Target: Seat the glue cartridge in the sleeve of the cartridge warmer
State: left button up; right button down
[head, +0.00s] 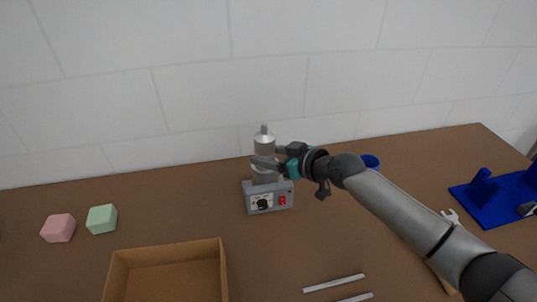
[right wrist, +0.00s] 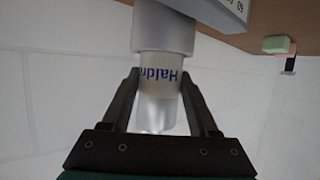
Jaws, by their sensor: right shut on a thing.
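The glue cartridge (head: 264,141) is a pale cylinder with a grey top and thin nozzle, standing upright over the cartridge warmer (head: 268,200). In the right wrist view the cartridge (right wrist: 160,66) shows blue lettering, and its lower end meets the mouth of the wider grey sleeve (right wrist: 164,28). It looks in line with the sleeve; how deep it sits is hidden. My right gripper (head: 269,158) is shut on the cartridge from the right, with one finger on each side in the right wrist view (right wrist: 160,103). My left gripper is not in view.
A pink block (head: 58,228) and a green block (head: 102,219) lie at the left. An open cardboard box (head: 168,252) stands front left. Metal rods (head: 334,283) lie in front, and a blue fixture (head: 497,200) is at the right. The wall is close behind the warmer.

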jog(key=shift+c, duration=1.5)
grip_release()
jog(key=shift+o, duration=1.1)
jog(key=shift+f, duration=0.15)
jog(key=shift+s+d+r, duration=0.25)
jog(key=shift+s+d, duration=0.15)
jog(key=shift+d, duration=0.05)
jog(key=v, duration=1.4)
jog(key=shift+p, duration=0.35)
